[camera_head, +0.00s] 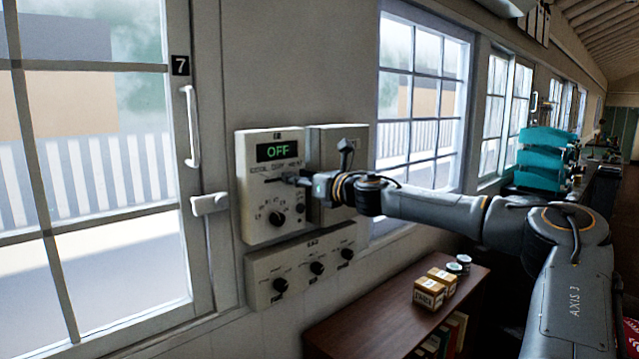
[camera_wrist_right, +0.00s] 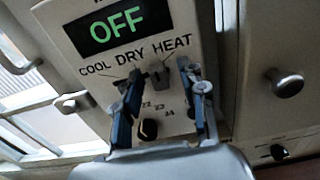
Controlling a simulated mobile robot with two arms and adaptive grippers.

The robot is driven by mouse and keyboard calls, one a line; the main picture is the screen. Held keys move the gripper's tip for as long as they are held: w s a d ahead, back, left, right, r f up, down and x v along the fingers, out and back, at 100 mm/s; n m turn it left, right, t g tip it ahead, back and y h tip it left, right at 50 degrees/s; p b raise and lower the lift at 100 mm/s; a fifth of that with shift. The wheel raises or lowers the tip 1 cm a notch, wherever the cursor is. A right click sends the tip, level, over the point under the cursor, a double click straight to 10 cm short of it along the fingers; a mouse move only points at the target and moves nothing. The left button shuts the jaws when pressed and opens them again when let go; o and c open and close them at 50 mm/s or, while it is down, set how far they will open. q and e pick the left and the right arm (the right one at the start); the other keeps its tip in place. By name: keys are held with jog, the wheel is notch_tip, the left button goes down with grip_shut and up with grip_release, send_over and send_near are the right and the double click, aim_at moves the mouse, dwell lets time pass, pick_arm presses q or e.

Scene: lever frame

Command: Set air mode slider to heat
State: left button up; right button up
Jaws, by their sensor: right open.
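The white control panel (camera_head: 262,222) is on the wall, with a green "OFF" display; its display also shows in the right wrist view (camera_wrist_right: 118,24). Below the display are the labels COOL, DRY and HEAT. The small air mode slider (camera_wrist_right: 159,73) shows under the labels, around DRY to HEAT; its exact stop is hard to tell. My right gripper (camera_head: 290,181) is at the panel front, partly covering the slider row in the head view. In the wrist view its two fingers (camera_wrist_right: 163,92) are spread, one on each side of the slider, contact unclear. My left gripper is out of view.
A temperature dial (camera_head: 276,217) sits below the slider row. A lower panel (camera_head: 300,265) has several knobs. A window door with a handle (camera_head: 209,204) is at left. A brown shelf (camera_head: 385,318) with small boxes stands below right.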

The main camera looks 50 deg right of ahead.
jog(key=s+a, duration=0.1)
jog(key=s, duration=1)
jog(key=shift+s, duration=0.3)
jog(key=shift+f, duration=0.15)
dwell(0.6)
